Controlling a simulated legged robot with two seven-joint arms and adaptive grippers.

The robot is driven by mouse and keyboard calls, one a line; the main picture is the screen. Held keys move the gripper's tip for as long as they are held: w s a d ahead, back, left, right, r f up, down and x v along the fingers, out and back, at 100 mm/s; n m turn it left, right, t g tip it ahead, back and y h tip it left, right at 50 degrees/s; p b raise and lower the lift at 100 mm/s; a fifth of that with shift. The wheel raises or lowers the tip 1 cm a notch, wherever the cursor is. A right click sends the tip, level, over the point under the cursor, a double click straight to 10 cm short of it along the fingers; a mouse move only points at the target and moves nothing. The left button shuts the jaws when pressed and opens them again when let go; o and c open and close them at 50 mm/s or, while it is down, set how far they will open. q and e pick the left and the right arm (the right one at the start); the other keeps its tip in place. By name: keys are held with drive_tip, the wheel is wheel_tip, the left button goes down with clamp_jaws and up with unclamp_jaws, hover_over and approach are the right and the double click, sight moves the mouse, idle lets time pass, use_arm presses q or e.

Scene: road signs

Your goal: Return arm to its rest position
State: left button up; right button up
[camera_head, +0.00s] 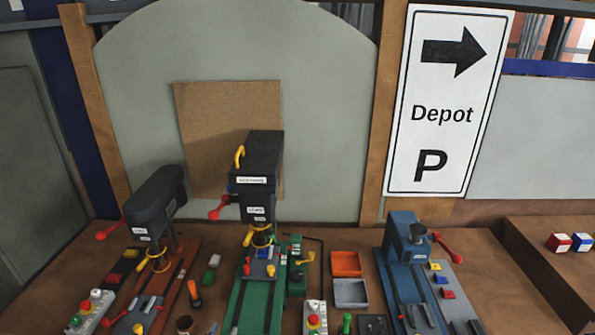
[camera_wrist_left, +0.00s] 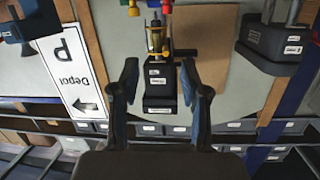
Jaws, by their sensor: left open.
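My left gripper (camera_wrist_left: 159,72) shows in the left wrist view with its two dark fingers spread apart and nothing between them. Behind the gap, the tall black-headed machine appears upside down, farther off. I make out neither gripper in the head view. There, the green-based machine with the black head (camera_head: 256,160) stands on the workbench (camera_head: 490,280) in the middle. My right gripper is in neither view.
A dark machine (camera_head: 155,205) stands left and a blue machine (camera_head: 403,240) right. An orange tray (camera_head: 345,263) and a grey tray (camera_head: 350,293) lie between. A Depot sign (camera_head: 446,100) stands behind. Coloured blocks (camera_head: 559,243) sit at the far right.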

use_arm(q)
drive_tip(key=s+a+f+g+y, duration=0.1)
drive_tip(key=s+f+g, duration=0.5)
drive_tip(key=s+f, duration=0.65)
drive_tip(key=s+f+g+y, duration=0.1)
drive_tip(key=s+f+g, duration=0.65)
drive_tip(key=s, duration=0.85)
wheel_tip(320, 180, down, 31)
drive_tip(key=s+b, duration=0.2)
drive_tip(key=b, duration=0.1)
drive_tip(key=s+a+f+b, duration=0.1)
drive_tip(key=s+f, duration=0.7)
drive_tip(key=s+a+f+g+b, duration=0.1)
drive_tip(key=s+a+f, duration=0.1)
drive_tip(key=s+f, duration=0.7)
drive_tip(key=shift+a+f, duration=0.15)
drive_tip(key=shift+a, duration=0.1)
